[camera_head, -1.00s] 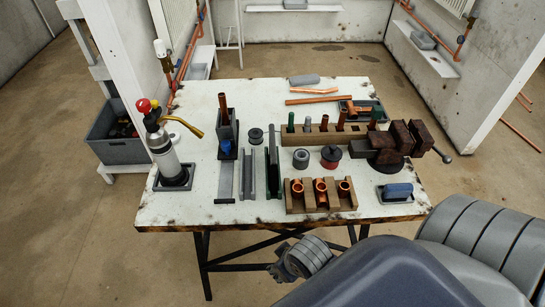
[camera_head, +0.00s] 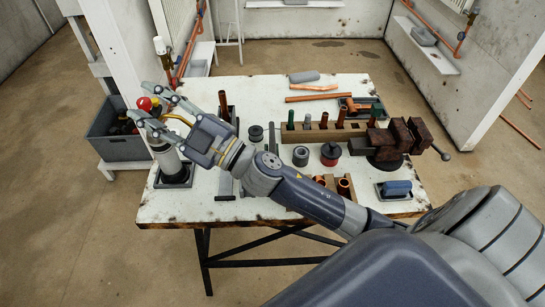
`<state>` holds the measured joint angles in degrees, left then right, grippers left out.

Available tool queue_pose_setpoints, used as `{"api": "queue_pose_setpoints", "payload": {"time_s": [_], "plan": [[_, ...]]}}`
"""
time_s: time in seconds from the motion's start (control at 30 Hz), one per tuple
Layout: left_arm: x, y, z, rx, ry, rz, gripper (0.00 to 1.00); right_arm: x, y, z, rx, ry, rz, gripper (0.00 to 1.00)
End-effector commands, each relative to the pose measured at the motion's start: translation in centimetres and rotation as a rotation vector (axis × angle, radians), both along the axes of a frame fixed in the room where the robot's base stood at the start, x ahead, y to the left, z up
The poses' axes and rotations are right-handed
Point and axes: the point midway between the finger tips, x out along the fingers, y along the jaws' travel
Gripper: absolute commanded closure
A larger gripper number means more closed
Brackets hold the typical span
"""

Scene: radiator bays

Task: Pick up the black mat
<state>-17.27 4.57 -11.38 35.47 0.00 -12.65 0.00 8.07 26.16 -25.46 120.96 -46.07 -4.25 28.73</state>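I cannot make out a plain black mat for certain. A dark square piece (camera_head: 176,181) lies under the torch (camera_head: 163,152) at the left end of the table; whether it is a mat or a holder I cannot tell. My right gripper (camera_head: 141,100) is open and empty, its fingers spread beside the torch's red knob. It appears above the table, and its hand hides part of the torch. My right arm crosses over the table's front and hides much of the clamps and channels there. My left gripper is out of view.
The white table (camera_head: 250,92) holds a wooden rack (camera_head: 312,134), a brown vise (camera_head: 398,137), a grey roll (camera_head: 304,77), a blue-handled brush (camera_head: 396,188) and copper pipes. A dark bin (camera_head: 118,146) stands left of the table. The table's back left is fairly clear.

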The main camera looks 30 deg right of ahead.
Motion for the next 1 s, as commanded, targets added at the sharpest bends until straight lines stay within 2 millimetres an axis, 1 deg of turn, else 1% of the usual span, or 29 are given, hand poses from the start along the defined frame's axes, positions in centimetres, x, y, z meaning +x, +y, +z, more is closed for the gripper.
{"api": "queue_pose_setpoints", "payload": {"time_s": [0.03,0.1,0.17,0.23,0.27,0.3,0.33,0.37,0.43,0.47,0.5,0.57,0.6,0.67,0.7,0.77,0.8,0.9,1.0], "plan": [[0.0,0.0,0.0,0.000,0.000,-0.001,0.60,-0.5,1.9,1.0,-0.075,-0.078,0.086,0.63],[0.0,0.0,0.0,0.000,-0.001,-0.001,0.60,-1.7,4.4,1.4,-0.185,-0.163,0.210,0.63],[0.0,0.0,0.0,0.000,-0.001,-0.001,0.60,-2.8,6.2,0.9,-0.292,-0.220,0.314,0.63],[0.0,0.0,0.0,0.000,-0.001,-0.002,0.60,-3.8,7.7,-0.4,-0.428,-0.265,0.432,0.63],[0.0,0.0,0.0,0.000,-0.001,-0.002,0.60,-4.2,8.1,-1.2,-0.490,-0.275,0.480,0.63],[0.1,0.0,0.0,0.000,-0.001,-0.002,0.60,-4.7,8.4,-2.4,-0.578,-0.285,0.542,0.63],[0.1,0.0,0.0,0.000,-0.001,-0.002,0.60,-4.9,8.4,-3.5,-0.643,-0.284,0.587,0.63],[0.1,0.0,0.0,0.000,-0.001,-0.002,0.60,-5.0,8.2,-4.6,-0.712,-0.280,0.629,0.63],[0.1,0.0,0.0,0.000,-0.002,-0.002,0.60,-5.1,7.1,-7.3,-0.878,-0.250,0.716,0.63],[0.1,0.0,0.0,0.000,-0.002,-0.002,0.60,-5.0,6.3,-8.5,-0.950,-0.227,0.748,0.63],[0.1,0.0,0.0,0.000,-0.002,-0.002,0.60,-4.8,4.9,-10.0,-1.046,-0.191,0.788,0.63],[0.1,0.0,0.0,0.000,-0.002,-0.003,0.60,-4.2,2.3,-12.1,-1.192,-0.119,0.835,0.63],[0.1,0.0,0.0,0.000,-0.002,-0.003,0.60,-3.8,0.2,-13.3,-1.288,-0.057,0.858,0.63],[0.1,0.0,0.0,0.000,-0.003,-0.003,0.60,-3.1,-3.5,-14.7,-1.426,0.049,0.879,0.63],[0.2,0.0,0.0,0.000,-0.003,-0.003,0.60,-2.7,-6.2,-15.3,-1.510,0.128,0.885,0.63],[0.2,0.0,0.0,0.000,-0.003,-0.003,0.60,-2.2,-10.1,-15.8,-1.622,0.250,0.882,0.63],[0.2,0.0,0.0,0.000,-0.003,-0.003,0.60,-2.0,-12.7,-15.8,-1.685,0.335,0.874,0.63],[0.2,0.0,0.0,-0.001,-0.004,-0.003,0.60,-1.8,-18.1,-15.3,-1.801,0.522,0.841,0.63],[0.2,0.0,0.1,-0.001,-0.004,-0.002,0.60,-2.0,-21.8,-14.5,-1.867,0.662,0.809,0.63]]}}
